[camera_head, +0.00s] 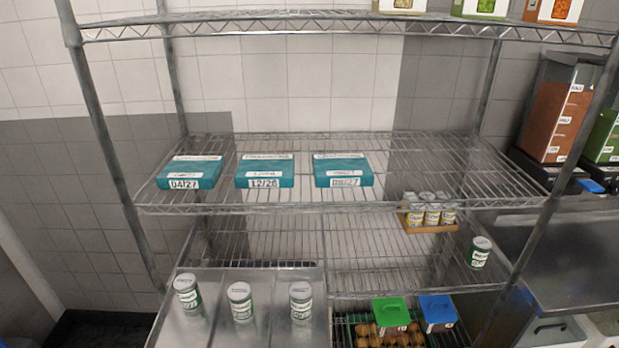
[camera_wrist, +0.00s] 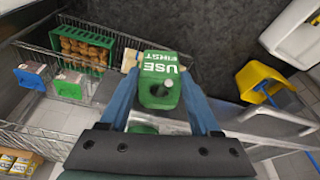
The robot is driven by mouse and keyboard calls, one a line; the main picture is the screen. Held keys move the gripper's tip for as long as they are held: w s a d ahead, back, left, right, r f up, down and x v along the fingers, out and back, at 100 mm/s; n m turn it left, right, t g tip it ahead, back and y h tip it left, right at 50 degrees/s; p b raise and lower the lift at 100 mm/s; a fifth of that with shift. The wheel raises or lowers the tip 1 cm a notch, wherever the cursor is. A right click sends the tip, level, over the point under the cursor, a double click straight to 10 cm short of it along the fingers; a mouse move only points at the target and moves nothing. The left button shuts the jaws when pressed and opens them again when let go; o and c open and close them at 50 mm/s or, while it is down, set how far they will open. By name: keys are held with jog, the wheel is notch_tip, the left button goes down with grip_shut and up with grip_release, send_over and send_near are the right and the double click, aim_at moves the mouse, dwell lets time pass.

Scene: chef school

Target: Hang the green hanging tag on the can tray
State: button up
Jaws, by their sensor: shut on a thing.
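In the wrist view my gripper (camera_wrist: 160,92) is shut on a green hanging tag (camera_wrist: 158,62) marked "USE FIRST". The tag is held between the blue fingers, with its round hole towards the palm. It is clear of any tray. A metal tray (camera_head: 205,333) with three green-and-white cans (camera_head: 241,302) is at the lower left. My gripper is not seen in the head view.
Three teal boxes (camera_head: 265,172) stand on the middle shelf. A lone can (camera_head: 480,252) stands at the right. Rack posts flank the shelves.

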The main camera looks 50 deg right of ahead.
jog(key=o, duration=1.4)
jog(key=shift+r, duration=0.1)
jog(key=b+v, duration=0.1)
jog(key=v, duration=1.1)
jog(key=shift+s+r, duration=0.15)
jog(key=shift+r, duration=0.2)
jog(key=shift+a, duration=0.1)
jog(key=w+r+n+t+h+b, duration=0.25)
jog(key=w+r+t, duration=0.55)
jog(key=w+r, duration=0.9)
jog(key=w+a+r+n+t+b, duration=0.1)
jog(key=w+a+r+t, duration=0.25)
jog(key=r, duration=0.45)
jog(key=w+a+r+n+t+b, duration=0.1)
jog(key=w+a+r+t, duration=0.2)
jog(key=r, duration=0.6)
jog(key=s+a+r+t+y, duration=0.1)
jog(key=s+a+r+t, duration=0.2)
jog(key=r, duration=0.4)
jog(key=s+a+r+n+t+y+b, duration=0.1)
jog(key=s+a+r+t+y, duration=0.1)
jog(key=s+a+r+t, duration=0.2)
jog(key=s+a+r+n+t+y+b, duration=0.1)
jog(key=s+a+r+t, duration=0.2)
jog(key=r, duration=0.9)
jog(key=s+a, duration=0.1)
jog(key=a, duration=0.2)
jog(key=shift+s+a+r, duration=0.15)
jog(key=shift+s+r, duration=0.05)
jog(key=shift+s, duration=0.05)
